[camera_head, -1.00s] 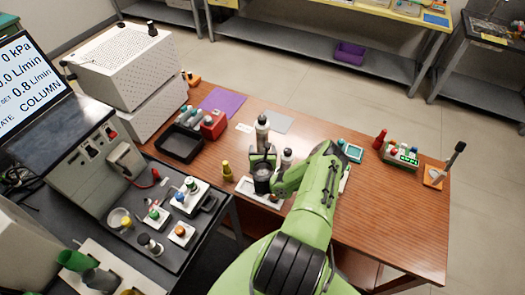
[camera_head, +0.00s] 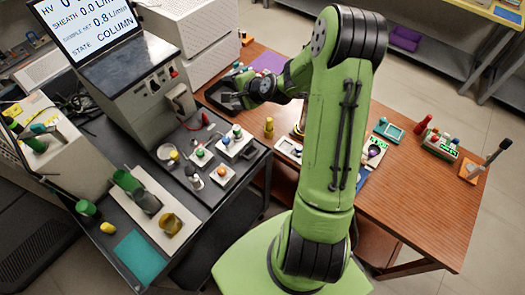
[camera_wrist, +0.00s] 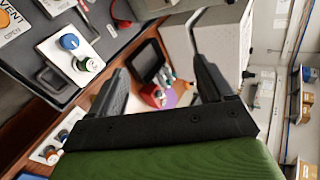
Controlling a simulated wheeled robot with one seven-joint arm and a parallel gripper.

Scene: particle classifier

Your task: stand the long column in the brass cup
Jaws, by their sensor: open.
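My gripper (camera_head: 238,92) is open and empty, raised over the wooden table's left side near the black tray. In the wrist view the space between its fingers (camera_wrist: 162,85) holds nothing. A brass-coloured cup (camera_head: 172,224) stands on the pale board at the lower left of the head view, beside a grey cup (camera_head: 147,202) and a green one (camera_head: 127,181). My gripper is well apart from them. I cannot tell for sure which thing is the long column; cylinders with green ends (camera_head: 86,208) lie around the board and on the left-hand unit, partly cut off or small.
The dark cart (camera_head: 205,215) holds small white blocks with coloured knobs (camera_head: 236,143) and the console with a screen (camera_head: 95,30). A small yellow bottle (camera_head: 269,127) stands on the wooden table (camera_head: 420,205). My arm hides the table's middle.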

